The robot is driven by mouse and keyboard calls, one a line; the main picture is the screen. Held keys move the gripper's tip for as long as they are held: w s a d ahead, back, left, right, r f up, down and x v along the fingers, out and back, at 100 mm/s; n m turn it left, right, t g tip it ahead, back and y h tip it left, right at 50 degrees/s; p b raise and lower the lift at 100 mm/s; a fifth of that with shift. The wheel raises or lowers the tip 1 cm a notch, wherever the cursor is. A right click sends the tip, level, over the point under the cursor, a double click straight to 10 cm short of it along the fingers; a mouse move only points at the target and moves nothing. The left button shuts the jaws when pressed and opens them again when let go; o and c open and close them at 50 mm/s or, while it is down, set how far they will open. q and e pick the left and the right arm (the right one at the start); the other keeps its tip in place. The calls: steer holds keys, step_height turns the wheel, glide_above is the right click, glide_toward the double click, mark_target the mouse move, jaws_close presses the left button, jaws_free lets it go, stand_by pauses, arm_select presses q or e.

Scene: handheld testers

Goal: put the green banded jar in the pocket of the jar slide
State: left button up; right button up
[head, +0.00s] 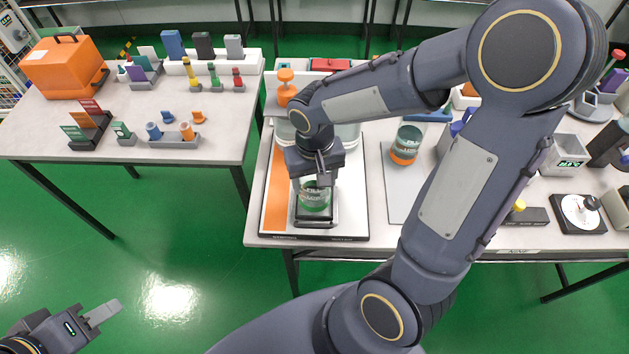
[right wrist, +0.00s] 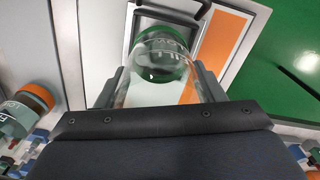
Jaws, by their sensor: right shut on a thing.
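The green banded jar (head: 315,196) is clear with a green band and stands upright in my right gripper (head: 316,180). In the right wrist view the jar (right wrist: 158,62) sits between the two fingers of my right gripper (right wrist: 157,88), which are shut on its sides. The jar slide (head: 300,218) is a dark-edged grey frame on a white and orange board; its frame also shows in the right wrist view (right wrist: 131,35). The jar's base is over or in the frame; I cannot tell whether it is seated. My left gripper (head: 103,313) is low at the left, away from the tables.
An orange banded jar (head: 406,146) stands on a grey panel right of the board. My right arm hides part of the table. An orange case (head: 65,68) and several small items stand on the left table (head: 215,155). Green floor lies between me and the tables.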

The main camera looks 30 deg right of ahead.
steer(key=shift+f, duration=0.45)
steer(key=shift+f, duration=0.15)
steer(key=o, duration=1.1)
steer(key=shift+o, duration=0.2)
